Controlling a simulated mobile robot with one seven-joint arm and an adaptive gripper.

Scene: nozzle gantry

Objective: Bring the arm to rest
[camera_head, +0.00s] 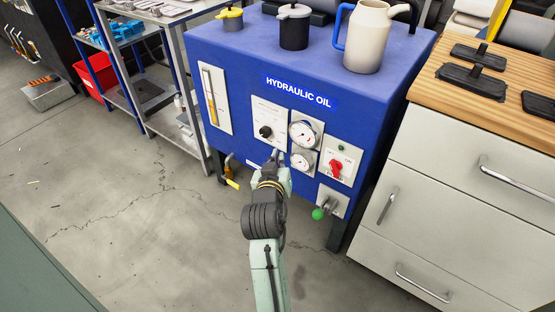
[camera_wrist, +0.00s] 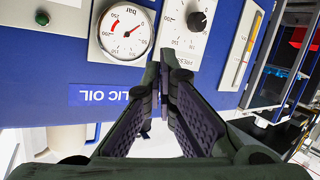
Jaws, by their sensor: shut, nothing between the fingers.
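My gripper (camera_head: 278,155) is in front of the blue hydraulic oil tank (camera_head: 230,60), just below and left of the two pressure gauges. In the wrist view my gripper (camera_wrist: 163,62) has its fingertips together with nothing between them. That view is upside down, with a gauge (camera_wrist: 125,32) left of the fingertips and a black knob (camera_wrist: 197,20) to the right. I cannot tell how wide the gap between fingertips and panel is. My arm reaches up from the bottom of the head view.
A red switch (camera_head: 336,167) and a green-tipped lever (camera_head: 319,213) stick out on the tank's front. A wooden-topped drawer cabinet (camera_head: 450,190) stands to the right. A metal shelf (camera_head: 185,90) stands to the left. The cracked concrete floor (camera_head: 140,220) at left is mostly clear.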

